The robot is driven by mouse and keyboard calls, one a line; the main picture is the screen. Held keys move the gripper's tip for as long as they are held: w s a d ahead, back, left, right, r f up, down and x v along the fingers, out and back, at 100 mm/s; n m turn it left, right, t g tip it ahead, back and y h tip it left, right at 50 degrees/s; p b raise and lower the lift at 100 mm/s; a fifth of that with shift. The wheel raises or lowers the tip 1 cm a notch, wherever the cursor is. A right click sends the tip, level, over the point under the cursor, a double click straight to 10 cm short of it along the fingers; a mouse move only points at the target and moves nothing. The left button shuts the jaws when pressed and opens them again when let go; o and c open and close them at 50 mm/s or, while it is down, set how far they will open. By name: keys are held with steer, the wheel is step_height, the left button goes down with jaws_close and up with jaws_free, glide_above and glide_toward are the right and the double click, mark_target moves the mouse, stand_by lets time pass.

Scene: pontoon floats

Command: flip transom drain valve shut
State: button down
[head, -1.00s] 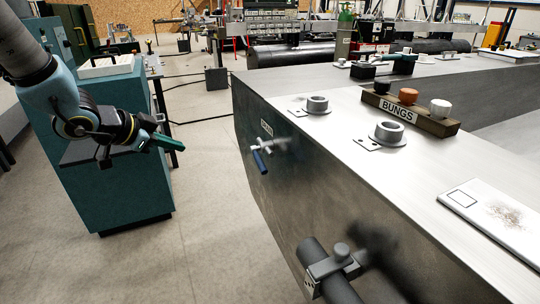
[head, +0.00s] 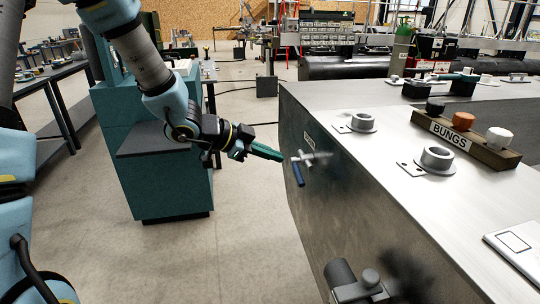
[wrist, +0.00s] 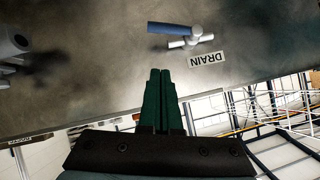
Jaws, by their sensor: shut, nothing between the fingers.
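The drain valve has a blue lever (head: 298,174) on a pale metal body (head: 308,158), on the side wall of the metal pontoon (head: 340,205). In the head view the lever hangs downward from the body. In the wrist view the blue lever (wrist: 169,28) lies left of the body (wrist: 190,42), and a DRAIN label (wrist: 208,59) sits beside it. My gripper (head: 282,158) has green fingers, shut and empty, just left of the valve in the head view. In the wrist view the fingertips (wrist: 160,72) are below the valve, apart from it.
On the pontoon top are a BUNGS rack (head: 465,142), two round fittings (head: 437,157) (head: 361,122) and a white plate (head: 520,250). A dark pipe in a clamp (head: 362,288) sticks out lower on the wall. A teal cabinet (head: 160,190) stands at left; open floor lies between.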

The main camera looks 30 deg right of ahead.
mark_target(297, 172)
steer(key=d+f+p, duration=0.1)
steer(key=d+f, duration=0.5)
steer(key=f, duration=0.1)
steer(key=shift+d, duration=0.25)
steer(key=shift+f, duration=0.3)
steer(key=shift+s+b, duration=0.1)
steer(key=shift+b, duration=0.85)
